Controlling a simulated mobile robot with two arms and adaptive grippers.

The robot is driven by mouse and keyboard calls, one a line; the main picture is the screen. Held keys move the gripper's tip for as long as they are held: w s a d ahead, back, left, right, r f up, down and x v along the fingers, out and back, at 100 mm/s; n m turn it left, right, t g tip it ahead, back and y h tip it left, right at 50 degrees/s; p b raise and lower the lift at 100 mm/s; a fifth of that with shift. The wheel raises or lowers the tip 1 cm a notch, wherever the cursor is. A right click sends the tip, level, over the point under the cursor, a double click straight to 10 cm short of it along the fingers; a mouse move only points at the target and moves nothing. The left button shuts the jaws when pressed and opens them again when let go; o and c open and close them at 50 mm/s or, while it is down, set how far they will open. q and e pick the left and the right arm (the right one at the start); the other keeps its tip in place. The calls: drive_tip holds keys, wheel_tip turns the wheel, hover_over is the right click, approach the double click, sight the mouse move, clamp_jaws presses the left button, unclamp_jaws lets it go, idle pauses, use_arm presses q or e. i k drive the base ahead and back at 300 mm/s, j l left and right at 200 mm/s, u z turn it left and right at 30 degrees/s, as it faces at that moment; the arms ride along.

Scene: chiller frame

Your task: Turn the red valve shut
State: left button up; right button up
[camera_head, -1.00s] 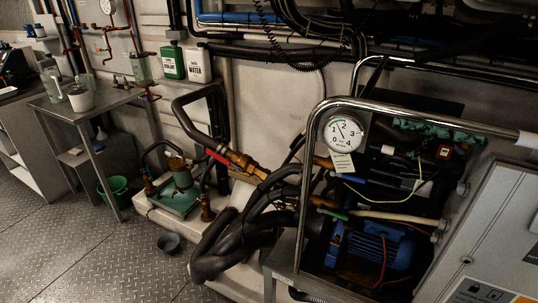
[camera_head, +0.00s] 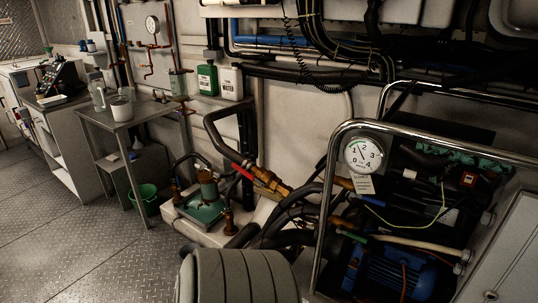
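The red valve lever (camera_head: 242,171) is a short red handle, lying slanted along the pipe. It meets a brass valve body (camera_head: 268,181) near the middle of the view. A thick black hose comes to it from the upper left, and more dark hoses lie below and to its right. The lever looks roughly in line with the brass body. A round white pressure gauge (camera_head: 362,155) with a tag below it is on the chiller frame to the right. Neither of my grippers is in view, and nothing touches the lever.
The chiller's chrome tube frame (camera_head: 328,190) stands right of the valve, around a blue motor (camera_head: 381,272). A green-topped pump unit (camera_head: 203,212) sits left on a pale plinth. A metal table (camera_head: 104,117) and green bucket (camera_head: 147,196) are farther left. Floor there is open.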

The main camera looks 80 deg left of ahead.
sight(251, 177)
drive_tip(key=k+j, duration=0.1)
drive_tip(key=j, duration=0.3)
drive_tip(key=k+j+z, duration=0.15)
drive_tip(key=j, duration=0.25)
drive_tip(key=k+j, duration=0.1)
drive_tip(key=j, duration=0.25)
drive_tip(key=k+j+z, duration=0.1)
drive_tip(key=j, duration=0.3)
drive_tip(key=k+j+z, duration=0.1)
drive_tip(key=j, duration=0.25)
drive_tip(key=k+j, duration=0.2)
drive_tip(key=j, duration=0.15)
drive_tip(key=z, duration=0.05)
